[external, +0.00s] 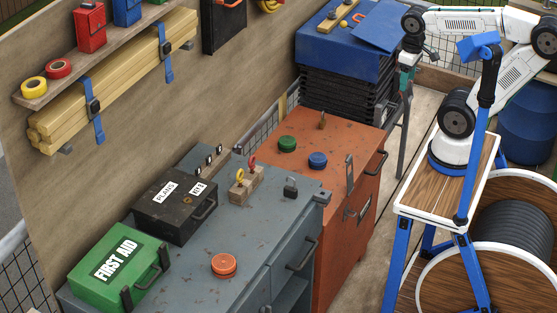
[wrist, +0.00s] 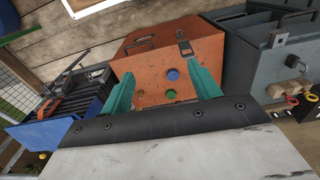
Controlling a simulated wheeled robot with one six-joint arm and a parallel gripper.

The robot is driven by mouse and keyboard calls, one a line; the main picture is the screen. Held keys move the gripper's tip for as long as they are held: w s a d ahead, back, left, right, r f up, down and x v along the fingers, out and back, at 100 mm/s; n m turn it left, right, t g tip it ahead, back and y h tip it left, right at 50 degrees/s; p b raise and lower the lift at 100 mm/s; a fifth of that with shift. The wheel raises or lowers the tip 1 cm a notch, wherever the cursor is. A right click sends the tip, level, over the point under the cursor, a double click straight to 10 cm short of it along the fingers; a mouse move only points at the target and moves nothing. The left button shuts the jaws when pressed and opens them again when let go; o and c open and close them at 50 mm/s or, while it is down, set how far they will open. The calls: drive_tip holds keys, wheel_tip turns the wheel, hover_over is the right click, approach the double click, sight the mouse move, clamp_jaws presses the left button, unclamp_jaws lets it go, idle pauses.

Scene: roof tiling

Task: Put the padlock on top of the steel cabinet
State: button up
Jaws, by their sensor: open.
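A dark padlock (external: 290,187) stands on the grey-blue metal workbench (external: 255,212), near its right end. It appears small on the grey surface in the wrist view (wrist: 279,41). The rusty orange steel cabinet (external: 338,145) stands right beside the bench; it also shows in the wrist view (wrist: 150,62). Its top carries a green disc (external: 287,144), a blue disc (external: 318,160) and a small brown item (external: 322,121). My gripper (external: 406,72) is open and empty, well away from the padlock. Its teal fingers frame the orange cabinet in the wrist view (wrist: 162,73).
A green first aid box (external: 118,270), a black case (external: 172,208), an orange disc (external: 223,265) and a wood block with rings (external: 246,186) are on the bench. A blue-topped stack (external: 345,55) stands behind the cabinet. Part of the cabinet top is bare.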

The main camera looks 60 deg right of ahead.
drive_tip(key=w+d+f+m+g, duration=0.1)
drive_tip(key=w+d+f+g, duration=0.1)
drive_tip(key=w+d+f, duration=0.4)
drive_tip(key=w+d+f+g, duration=0.15)
drive_tip(key=w+f, duration=0.25)
drive_tip(key=w, duration=0.5)
drive_tip(key=n+t, duration=0.3)
hover_over(322, 120)
drive_tip(key=s, duration=0.2)
wheel_tip(322, 120, down, 25)
drive_tip(key=f, duration=0.2)
drive_tip(key=w+f, duration=0.1)
drive_tip(key=f, duration=0.2)
drive_tip(key=w+f, duration=0.1)
drive_tip(key=f, duration=0.1)
drive_tip(key=shift+f, duration=0.15)
drive_tip(key=c, duration=1.2)
drive_tip(key=shift+c, duration=0.4)
